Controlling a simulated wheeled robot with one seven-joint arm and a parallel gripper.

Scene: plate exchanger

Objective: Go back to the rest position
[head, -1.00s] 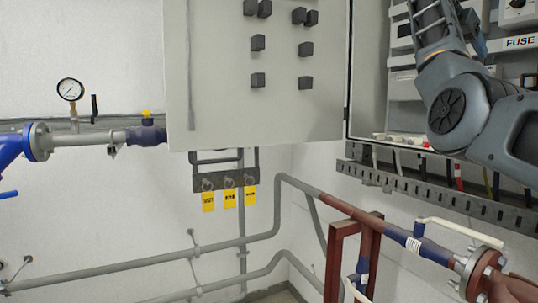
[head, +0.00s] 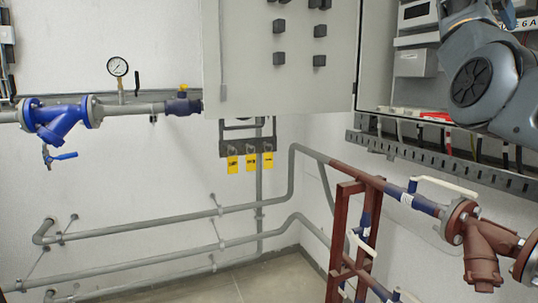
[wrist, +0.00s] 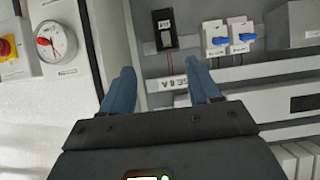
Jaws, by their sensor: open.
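My gripper (wrist: 163,92) shows in the wrist view with its two blue-grey fingers spread apart and nothing between them. It faces the inside of an open electrical cabinet (wrist: 265,100). In the head view my arm fills the upper right, in front of the cabinet (head: 382,60); the gripper itself is out of that frame. Beyond the fingers in the wrist view are a black switch (wrist: 165,30) and two breakers with blue levers (wrist: 228,38).
The open cabinet door (head: 275,60) hangs left of my arm. A slotted rail (head: 440,155) with cables runs below the cabinet. Red pipework (head: 485,245) with valves stands at lower right. A blue valve (head: 60,118) and gauge (head: 117,67) are on the left wall. Floor shows at bottom centre.

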